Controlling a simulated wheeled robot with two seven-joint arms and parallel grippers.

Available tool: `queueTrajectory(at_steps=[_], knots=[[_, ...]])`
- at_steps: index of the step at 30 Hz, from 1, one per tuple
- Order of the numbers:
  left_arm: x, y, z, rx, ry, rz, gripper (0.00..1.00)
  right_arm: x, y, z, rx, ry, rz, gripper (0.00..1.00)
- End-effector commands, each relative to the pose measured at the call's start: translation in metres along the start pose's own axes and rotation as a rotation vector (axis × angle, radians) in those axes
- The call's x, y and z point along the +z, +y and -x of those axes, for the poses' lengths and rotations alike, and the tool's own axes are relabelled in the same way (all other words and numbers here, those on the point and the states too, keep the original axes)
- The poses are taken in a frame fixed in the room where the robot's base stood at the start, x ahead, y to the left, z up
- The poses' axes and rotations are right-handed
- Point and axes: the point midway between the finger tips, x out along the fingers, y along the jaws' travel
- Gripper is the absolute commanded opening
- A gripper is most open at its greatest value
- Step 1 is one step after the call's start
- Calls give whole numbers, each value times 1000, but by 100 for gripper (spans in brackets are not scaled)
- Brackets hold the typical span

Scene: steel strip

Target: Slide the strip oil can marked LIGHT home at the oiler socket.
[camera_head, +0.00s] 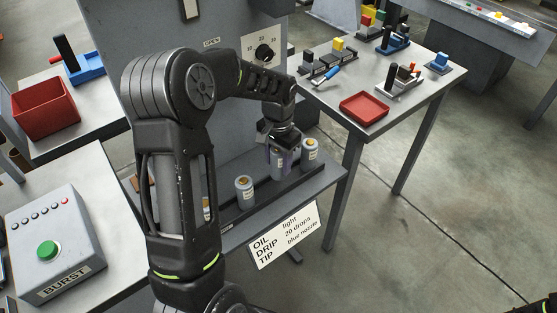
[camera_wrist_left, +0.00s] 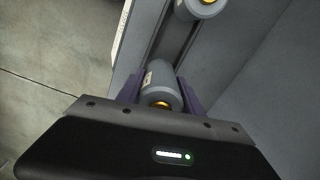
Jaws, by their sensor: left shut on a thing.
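Several grey oil cans with yellow-brown tops stand along a dark rail on the grey shelf. My left gripper (camera_head: 279,152) points down and is shut on one can (camera_head: 277,168), low at the rail. In the left wrist view this can (camera_wrist_left: 160,88) sits between the purple fingers; its label is too small to read. Another can (camera_head: 310,149) stands just right of it, and one (camera_head: 244,189) to its left. A further can (camera_head: 207,209) is partly hidden by my left arm. I cannot tell which can is marked LIGHT or which place is the oiler socket.
A card (camera_head: 288,234) on the shelf front reads oil light, drip 20 drops, tip blue nozzle. A dial (camera_head: 264,53) is on the panel behind. A side table holds a red tray (camera_head: 364,108) and tools. A green-button BURST box (camera_head: 52,252) stands left.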

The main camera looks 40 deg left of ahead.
Motion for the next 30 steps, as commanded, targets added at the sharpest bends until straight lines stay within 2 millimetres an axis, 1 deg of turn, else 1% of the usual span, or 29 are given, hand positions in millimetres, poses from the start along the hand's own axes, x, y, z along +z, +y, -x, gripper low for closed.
queueTrajectory(at_steps=[12, 18, 24, 30], knots=[[0, 0, -30, 0, -1, 0, 0, -2, 6, -20, -5, 4, 4, 36], [0, 0, -41, 0, 0, 0, 0, -2, 9, -27, -6, 5, 4, 36], [0, 0, -46, 0, 0, 1, 0, -2, 10, -29, -6, 6, 4, 36], [0, 0, -46, 0, 0, 1, 0, -3, 10, -29, -6, 6, 4, 36]])
